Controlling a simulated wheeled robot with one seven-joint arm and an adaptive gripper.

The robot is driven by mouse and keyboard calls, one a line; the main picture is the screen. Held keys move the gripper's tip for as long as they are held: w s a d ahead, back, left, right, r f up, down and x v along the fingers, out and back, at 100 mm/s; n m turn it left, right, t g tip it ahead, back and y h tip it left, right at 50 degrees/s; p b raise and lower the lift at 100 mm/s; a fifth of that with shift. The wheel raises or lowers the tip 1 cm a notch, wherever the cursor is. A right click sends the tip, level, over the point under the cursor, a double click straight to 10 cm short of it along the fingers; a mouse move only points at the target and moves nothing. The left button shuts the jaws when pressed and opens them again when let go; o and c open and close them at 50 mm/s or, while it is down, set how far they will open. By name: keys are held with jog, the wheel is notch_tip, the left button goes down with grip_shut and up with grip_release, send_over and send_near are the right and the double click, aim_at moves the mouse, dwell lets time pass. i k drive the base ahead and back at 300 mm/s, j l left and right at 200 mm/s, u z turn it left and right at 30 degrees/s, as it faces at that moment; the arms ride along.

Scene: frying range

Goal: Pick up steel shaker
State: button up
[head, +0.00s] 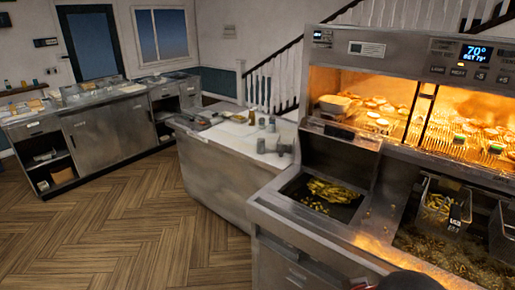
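Several small grey and steel-coloured containers stand together on the white-topped counter in the head view. One grey one (261,145) is near the counter's right part, and another (271,125) stands behind it. They are too small for me to tell which is the steel shaker. My gripper is not in view. A dark rounded shape at the bottom right edge may be part of my arm, but I cannot tell.
The white-topped counter (225,141) stands left of the fryer station. A bin of fries (345,206), a fry basket (437,207) and a lit warming cabinet (365,104) are at right. Steel cabinets (108,132) line the back left. The wooden floor (130,225) is clear.

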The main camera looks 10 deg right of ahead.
aim_at(261, 141)
jog(key=i+j+z, duration=0.15)
jog(key=i+j, duration=0.3)
jog(key=i, duration=0.15)
jog(key=i+j+z, duration=0.15)
jog(key=i+j, duration=0.35)
jog(key=i+j+z, duration=0.15)
jog(key=i+j, duration=0.4)
jog(key=i+j+z, duration=0.15)
jog(key=i+j, duration=0.4)
jog(key=i+j+z, duration=0.15)
jog(key=i+j, duration=0.35)
jog(key=j, duration=0.3)
